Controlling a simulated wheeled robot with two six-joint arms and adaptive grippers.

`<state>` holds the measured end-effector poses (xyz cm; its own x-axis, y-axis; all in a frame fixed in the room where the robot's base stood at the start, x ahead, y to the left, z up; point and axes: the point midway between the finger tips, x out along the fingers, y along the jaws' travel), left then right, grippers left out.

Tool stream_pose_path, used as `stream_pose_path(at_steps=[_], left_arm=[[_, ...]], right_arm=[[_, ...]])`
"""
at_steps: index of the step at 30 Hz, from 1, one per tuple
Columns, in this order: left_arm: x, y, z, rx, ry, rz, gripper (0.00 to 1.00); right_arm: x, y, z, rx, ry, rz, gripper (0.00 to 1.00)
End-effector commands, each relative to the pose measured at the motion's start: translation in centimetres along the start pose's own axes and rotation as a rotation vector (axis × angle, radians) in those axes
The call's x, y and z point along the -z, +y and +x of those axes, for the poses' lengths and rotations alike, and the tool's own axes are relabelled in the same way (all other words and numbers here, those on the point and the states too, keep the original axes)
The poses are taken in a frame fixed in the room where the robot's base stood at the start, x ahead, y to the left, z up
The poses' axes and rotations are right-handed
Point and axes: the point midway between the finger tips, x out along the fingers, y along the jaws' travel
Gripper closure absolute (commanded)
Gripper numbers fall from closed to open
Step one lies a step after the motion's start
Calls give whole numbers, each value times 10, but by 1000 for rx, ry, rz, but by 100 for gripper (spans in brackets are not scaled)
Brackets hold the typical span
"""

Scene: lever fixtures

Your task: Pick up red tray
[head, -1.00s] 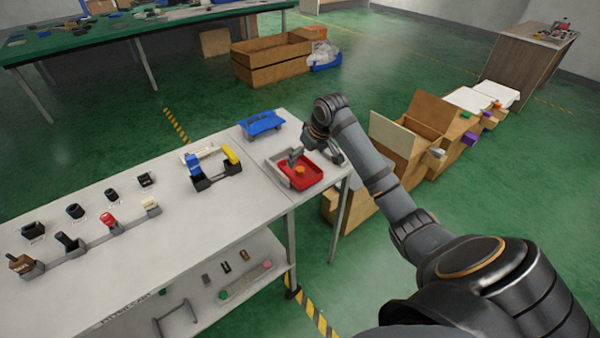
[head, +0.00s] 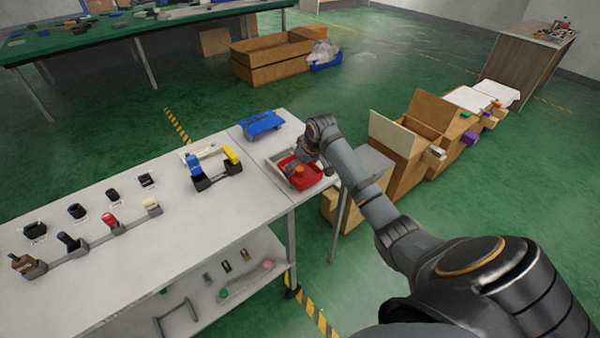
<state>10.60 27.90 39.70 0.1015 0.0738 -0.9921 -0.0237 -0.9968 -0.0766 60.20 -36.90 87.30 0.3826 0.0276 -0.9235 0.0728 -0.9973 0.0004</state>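The red tray (head: 304,182) sits at the right end of the grey table, against a pale grey holder (head: 277,166). A small orange round piece (head: 299,170) shows in the tray. My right gripper (head: 293,168) is at the tray's back left side, pointing down. Its fingers are small and partly hidden by the wrist, so I cannot tell whether they are open or shut on the tray's edge. My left gripper is not in view.
A blue tray (head: 261,123) stands behind on the table. Fixtures with blue and yellow parts (head: 214,168) and several black and red levers lie to the left. Open cardboard boxes (head: 408,140) stand on the floor to the right.

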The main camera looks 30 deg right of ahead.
Motion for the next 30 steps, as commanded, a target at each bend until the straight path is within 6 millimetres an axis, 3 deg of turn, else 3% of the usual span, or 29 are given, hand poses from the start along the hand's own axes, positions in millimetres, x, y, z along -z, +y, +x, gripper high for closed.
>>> stream_pose_path(at_steps=[1, 5, 16, 23, 30], left_arm=[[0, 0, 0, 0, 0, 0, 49], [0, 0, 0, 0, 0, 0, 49], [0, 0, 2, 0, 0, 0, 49], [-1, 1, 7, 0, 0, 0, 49], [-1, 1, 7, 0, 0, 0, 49]], right_arm=[[0, 0, 0, 0, 0, 0, 24], [0, 0, 0, 0, 0, 0, 40], [3, 0, -6, -1, 1, 0, 40], [13, 0, -30, -2, 4, 0, 40], [4, -18, -72, -2, 5, -3, 40]])
